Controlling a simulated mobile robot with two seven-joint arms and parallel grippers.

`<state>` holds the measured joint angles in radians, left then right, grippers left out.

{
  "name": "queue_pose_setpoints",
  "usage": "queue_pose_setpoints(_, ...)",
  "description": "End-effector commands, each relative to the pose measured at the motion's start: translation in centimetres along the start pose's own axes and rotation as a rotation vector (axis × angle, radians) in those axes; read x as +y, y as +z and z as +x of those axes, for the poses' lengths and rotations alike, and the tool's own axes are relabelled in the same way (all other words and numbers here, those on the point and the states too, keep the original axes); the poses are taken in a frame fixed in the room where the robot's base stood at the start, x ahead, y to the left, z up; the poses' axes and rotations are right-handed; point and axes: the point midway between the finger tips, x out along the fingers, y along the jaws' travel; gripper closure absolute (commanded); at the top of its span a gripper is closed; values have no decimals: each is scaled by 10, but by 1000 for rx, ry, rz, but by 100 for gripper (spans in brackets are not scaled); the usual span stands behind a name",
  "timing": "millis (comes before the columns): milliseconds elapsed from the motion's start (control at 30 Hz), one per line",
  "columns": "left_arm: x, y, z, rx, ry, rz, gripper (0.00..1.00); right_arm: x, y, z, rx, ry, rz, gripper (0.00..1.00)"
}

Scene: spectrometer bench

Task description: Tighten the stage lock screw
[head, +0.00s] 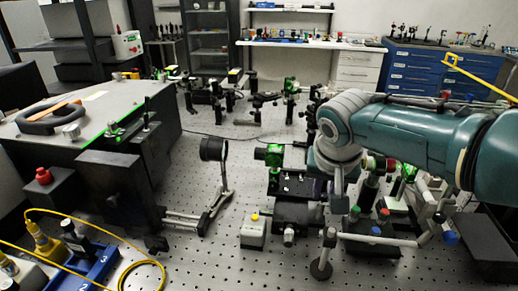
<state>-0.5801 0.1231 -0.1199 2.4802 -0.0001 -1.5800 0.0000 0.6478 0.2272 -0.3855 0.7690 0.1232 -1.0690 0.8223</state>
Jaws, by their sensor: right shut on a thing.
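My right arm (410,133) comes in from the right and bends down at its pale wrist. My right gripper (338,195) points down at the right side of the black stage (295,213). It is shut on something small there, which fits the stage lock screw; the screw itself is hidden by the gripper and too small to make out. The stage has a dark top plate (294,187) and a silver knob (288,238) at its front. My left gripper is not in view.
A black ring mount (213,150) stands left of the stage. A pale box with a yellow button (253,232) is at its front left. Posts and colored knobs (376,231) crowd the right.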

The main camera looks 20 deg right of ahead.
Motion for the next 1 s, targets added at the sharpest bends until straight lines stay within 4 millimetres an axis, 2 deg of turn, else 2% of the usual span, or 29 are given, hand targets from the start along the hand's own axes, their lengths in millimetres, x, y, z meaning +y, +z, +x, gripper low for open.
queue_pose_setpoints(500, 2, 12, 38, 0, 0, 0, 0, -4, 0, 4, 1, 174, 431, 100)
queue_pose_setpoints(733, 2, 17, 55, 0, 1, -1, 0, -4, -1, 4, 1, 229, 563, 100)
queue_pose_setpoints(1000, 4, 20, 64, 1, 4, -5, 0, -4, -1, 2, 0, 264, 643, 100)
